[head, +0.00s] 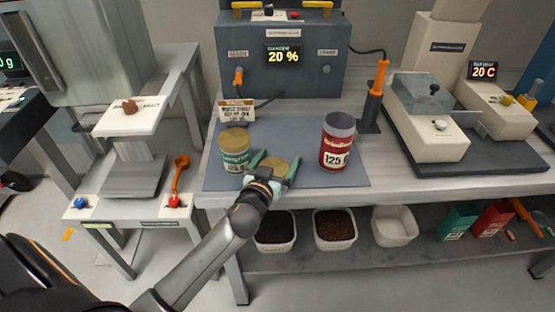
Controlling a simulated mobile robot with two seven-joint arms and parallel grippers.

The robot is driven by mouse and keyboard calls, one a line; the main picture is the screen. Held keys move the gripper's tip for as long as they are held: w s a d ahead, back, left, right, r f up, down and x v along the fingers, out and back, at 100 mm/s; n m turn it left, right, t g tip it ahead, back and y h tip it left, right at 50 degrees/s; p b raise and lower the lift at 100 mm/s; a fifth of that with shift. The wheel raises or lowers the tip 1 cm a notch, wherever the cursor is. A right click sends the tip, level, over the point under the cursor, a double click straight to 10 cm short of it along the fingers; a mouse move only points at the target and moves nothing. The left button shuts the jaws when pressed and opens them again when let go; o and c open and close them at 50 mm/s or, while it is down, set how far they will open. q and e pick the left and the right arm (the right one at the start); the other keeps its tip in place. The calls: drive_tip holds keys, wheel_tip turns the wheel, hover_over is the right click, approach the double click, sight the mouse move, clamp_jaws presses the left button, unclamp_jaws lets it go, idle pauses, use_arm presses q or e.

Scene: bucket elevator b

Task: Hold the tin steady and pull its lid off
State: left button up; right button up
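A teal tin (235,157) with a gold-brown top and a white label stands upright at the left of the blue-grey mat. A red tin (337,150) marked 125 stands upright to the right, with a grey-purple top. My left gripper (278,161) reaches over the front of the mat between the two tins. Its green fingers are spread apart, with a round gold disc (274,164) showing between them. I cannot tell whether this disc is a loose lid or whether a finger touches it. The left fingers are close to the teal tin's right side. My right gripper is out of view.
A grey control box (283,75) reading 20 % stands behind the mat (300,125), with a small sign (236,111) in front. An orange-handled tool (375,90) stands behind the red tin. White bins (335,240) sit on the shelf below.

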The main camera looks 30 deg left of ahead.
use_arm(q)
drive_tip(key=shift+r, duration=0.3)
drive_tip(key=shift+r+p, duration=0.45)
drive_tip(key=shift+p, duration=0.2)
drive_tip(key=v, duration=1.2)
drive_tip(key=shift+f, duration=0.15)
